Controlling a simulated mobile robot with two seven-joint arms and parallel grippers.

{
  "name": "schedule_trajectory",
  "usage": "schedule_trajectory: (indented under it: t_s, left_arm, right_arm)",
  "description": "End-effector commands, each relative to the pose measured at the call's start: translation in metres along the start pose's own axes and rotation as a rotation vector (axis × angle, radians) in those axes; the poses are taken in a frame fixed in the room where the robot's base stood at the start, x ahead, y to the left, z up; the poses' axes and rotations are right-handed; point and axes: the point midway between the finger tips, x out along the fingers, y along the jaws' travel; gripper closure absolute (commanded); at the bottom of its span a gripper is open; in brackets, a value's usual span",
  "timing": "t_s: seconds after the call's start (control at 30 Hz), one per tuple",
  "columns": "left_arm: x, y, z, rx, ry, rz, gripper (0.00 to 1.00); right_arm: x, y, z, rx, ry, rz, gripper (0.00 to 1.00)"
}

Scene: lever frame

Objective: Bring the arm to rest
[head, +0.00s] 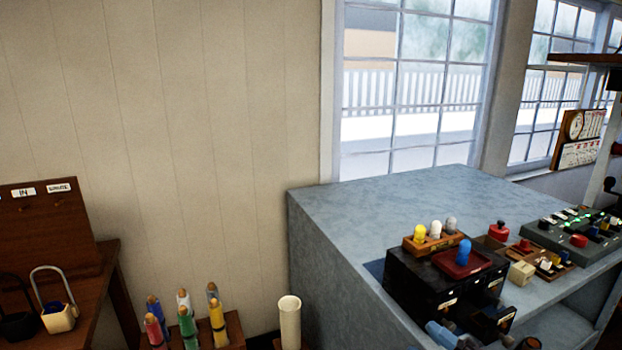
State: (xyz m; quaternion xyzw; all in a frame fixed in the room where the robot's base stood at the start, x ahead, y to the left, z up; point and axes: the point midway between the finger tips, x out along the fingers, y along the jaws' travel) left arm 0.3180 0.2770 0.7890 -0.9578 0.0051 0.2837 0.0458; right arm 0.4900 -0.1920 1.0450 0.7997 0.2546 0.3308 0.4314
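Neither of my grippers can be made out in the head view. No lever or signal arm can be clearly identified. A black box (408,284) with white labels stands at the front of the grey-blue bench (380,205). On it are a wooden holder (431,244) with yellow, white and grey pegs, and a dark red tray (468,260) with a blue peg (464,252) upright in it. A blue-grey rounded part (440,333) shows at the bottom edge, mostly cut off; I cannot tell what it is.
A panel with green lights and a red button (578,241) lies at the right. Several coloured cylinders (187,324) and a cream tube (290,322) stand low in front. The bench's back is clear.

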Motion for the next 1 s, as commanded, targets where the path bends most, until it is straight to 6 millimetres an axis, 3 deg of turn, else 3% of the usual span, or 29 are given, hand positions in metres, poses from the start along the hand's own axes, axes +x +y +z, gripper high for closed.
schedule_trajectory:
  t_s: [0.1,0.3,0.4,0.53,0.7,1.0]
  left_arm:
    - [0.001,0.000,-0.001,0.000,0.002,0.000,0.57]
    - [0.002,0.000,-0.004,0.002,0.008,0.001,0.57]
    - [0.003,0.000,-0.006,0.002,0.011,0.002,0.57]
    - [0.004,0.000,-0.007,0.002,0.014,0.002,0.57]
    - [0.004,0.000,-0.007,0.003,0.014,0.002,0.57]
    - [0.003,0.000,-0.006,0.002,0.012,0.002,0.57]
  right_arm:
    - [-0.038,-0.030,0.023,0.206,-0.254,0.080,0.50]
    - [-0.120,-0.093,0.048,0.542,-0.681,0.172,0.50]
    - [-0.165,-0.129,0.047,0.705,-0.881,0.201,0.50]
    - [-0.211,-0.166,0.037,0.871,-1.076,0.222,0.50]
    - [-0.241,-0.192,0.024,0.986,-1.205,0.231,0.50]
    - [-0.246,-0.197,0.022,1.007,-1.228,0.232,0.50]
